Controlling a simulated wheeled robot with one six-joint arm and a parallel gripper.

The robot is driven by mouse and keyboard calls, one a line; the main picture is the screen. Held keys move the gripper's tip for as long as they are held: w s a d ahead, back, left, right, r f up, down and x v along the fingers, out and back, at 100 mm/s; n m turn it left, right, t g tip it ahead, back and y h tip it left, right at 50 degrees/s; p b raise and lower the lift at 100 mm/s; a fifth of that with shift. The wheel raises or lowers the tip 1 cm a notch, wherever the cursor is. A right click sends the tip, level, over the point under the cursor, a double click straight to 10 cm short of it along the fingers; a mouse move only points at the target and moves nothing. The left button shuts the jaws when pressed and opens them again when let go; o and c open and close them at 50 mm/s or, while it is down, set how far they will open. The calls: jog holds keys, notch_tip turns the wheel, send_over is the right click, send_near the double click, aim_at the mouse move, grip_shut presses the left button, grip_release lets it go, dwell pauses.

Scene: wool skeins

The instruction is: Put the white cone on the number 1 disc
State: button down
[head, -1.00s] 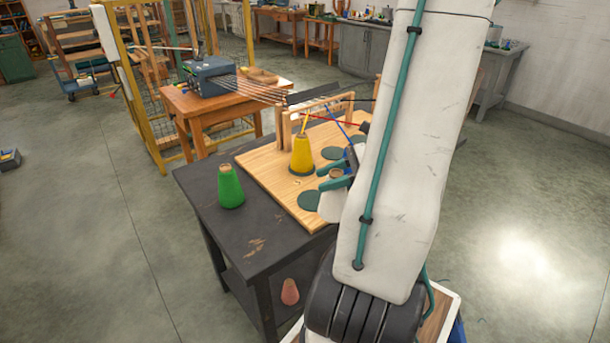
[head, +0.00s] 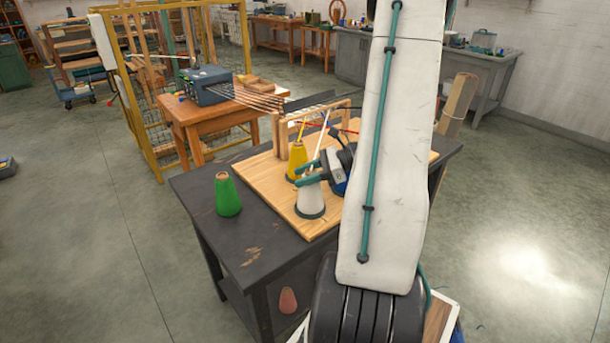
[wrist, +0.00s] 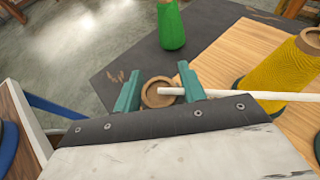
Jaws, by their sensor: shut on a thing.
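The white cone (head: 311,198) is upright over a dark green disc (head: 309,215) at the near left corner of the wooden board. The cone hides most of this disc, and no number is readable. I cannot tell whether the cone's base rests fully on it. My gripper (head: 314,174) is shut on the cone's upper part. In the wrist view the cone's brown top (wrist: 158,92) sits between the two green fingers (wrist: 159,88). A white thread (wrist: 235,95) runs from the cone to the right. The cone's lower body is hidden there.
The yellow cone (head: 296,160) stands close behind on the board (head: 262,190). The green cone (head: 227,195) stands left on the dark table (head: 200,190). A pink cone (head: 287,301) is on the lower shelf. A wooden frame (head: 283,130) with threads stands behind. The table's front left is clear.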

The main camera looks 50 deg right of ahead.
jog(key=c, duration=0.8)
grip_release()
jog(key=shift+f, duration=0.1)
